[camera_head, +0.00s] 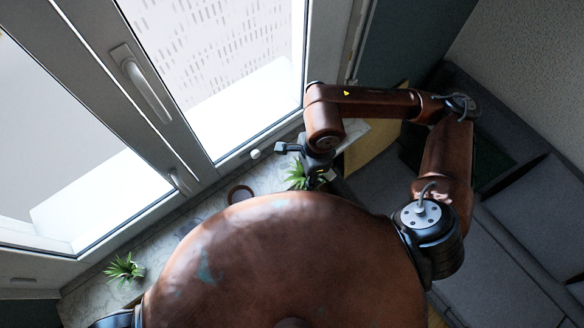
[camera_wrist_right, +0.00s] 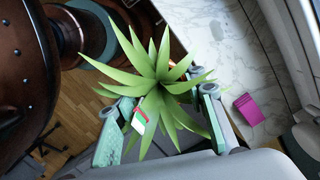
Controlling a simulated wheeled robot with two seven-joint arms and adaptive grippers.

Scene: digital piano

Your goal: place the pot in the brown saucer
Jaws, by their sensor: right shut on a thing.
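The brown saucer (camera_head: 240,193) lies on the marble windowsill, and part of it is hidden behind my body. My right gripper (camera_head: 318,168) is to the right of the saucer, over the sill's right part. It is shut on the pot, whose spiky green plant (camera_head: 297,176) shows beside it. In the right wrist view the plant (camera_wrist_right: 160,75) fills the middle between the fingers of the gripper (camera_wrist_right: 160,112), and its leaves hide the pot. I cannot tell the pot's height above the sill. My left gripper is not in view.
Another spiky green plant (camera_head: 123,268) stands at the sill's left end. Window frames and a handle (camera_head: 140,82) rise behind the sill. A small white object (camera_head: 255,154) is near the window. A pink block (camera_wrist_right: 249,109) lies on the marble. A grey sofa (camera_head: 500,255) is at the right.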

